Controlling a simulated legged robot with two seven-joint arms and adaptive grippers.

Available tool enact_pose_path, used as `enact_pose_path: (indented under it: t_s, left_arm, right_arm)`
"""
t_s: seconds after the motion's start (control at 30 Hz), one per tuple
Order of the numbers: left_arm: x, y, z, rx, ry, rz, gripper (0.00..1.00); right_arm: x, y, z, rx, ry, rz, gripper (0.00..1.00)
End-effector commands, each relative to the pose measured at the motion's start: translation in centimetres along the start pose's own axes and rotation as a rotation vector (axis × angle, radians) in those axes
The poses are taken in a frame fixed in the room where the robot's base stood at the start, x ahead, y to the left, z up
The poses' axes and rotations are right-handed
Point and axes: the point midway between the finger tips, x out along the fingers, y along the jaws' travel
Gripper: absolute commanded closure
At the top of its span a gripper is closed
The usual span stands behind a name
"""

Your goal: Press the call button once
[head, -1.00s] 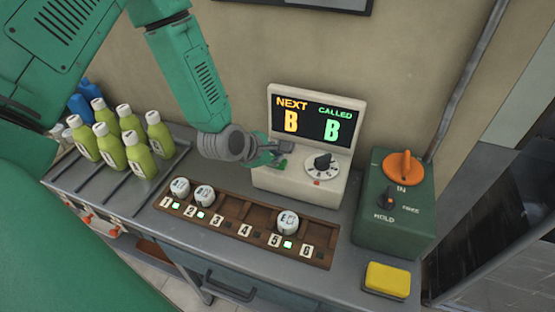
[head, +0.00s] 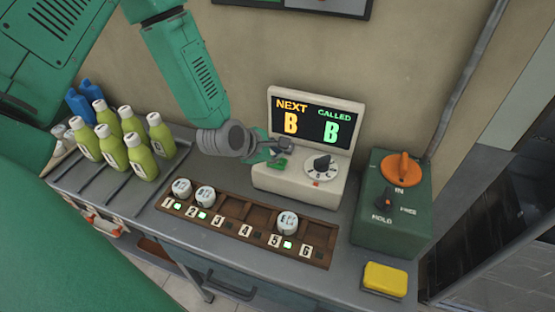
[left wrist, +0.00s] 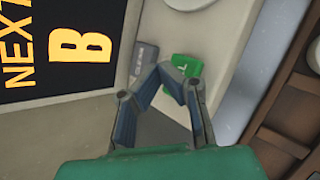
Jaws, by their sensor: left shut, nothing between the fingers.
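The call station (head: 298,183) is a cream box with a screen (head: 318,117) reading NEXT B and CALLED B. Its green call button (left wrist: 187,68) shows in the left wrist view, with a grey button (left wrist: 144,60) beside it. The green button also shows in the head view (head: 279,164), partly crowded by the gripper. My left gripper (head: 288,147) is shut and empty, just over the buttons. In the left wrist view its fingertips (left wrist: 166,70) meet at the green button's near edge and overlap part of it. I cannot tell whether they touch it. My right gripper is not in view.
A wooden rack (head: 255,228) with numbered slots and a few white cups lies in front of the station. Green bottles (head: 112,150) stand at left.

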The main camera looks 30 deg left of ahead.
Motion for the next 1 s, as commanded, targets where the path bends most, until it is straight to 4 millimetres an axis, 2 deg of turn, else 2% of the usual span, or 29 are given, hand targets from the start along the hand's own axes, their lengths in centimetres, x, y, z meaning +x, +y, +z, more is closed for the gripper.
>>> enact_pose_path:
  t_s: [0.17, 0.6, 1.0]
  left_arm:
    - [-0.6, 0.5, 0.5, 0.0, 0.0, 0.001, 1.0]
    - [-3.5, 2.6, 2.6, 0.0, -0.001, 0.001, 1.0]
    - [-3.5, 2.5, 2.5, 0.0, 0.0, 0.0, 1.0]
  right_arm:
    - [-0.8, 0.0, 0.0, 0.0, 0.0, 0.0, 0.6]
    - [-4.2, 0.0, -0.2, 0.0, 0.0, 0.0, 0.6]
    - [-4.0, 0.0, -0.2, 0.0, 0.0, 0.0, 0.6]
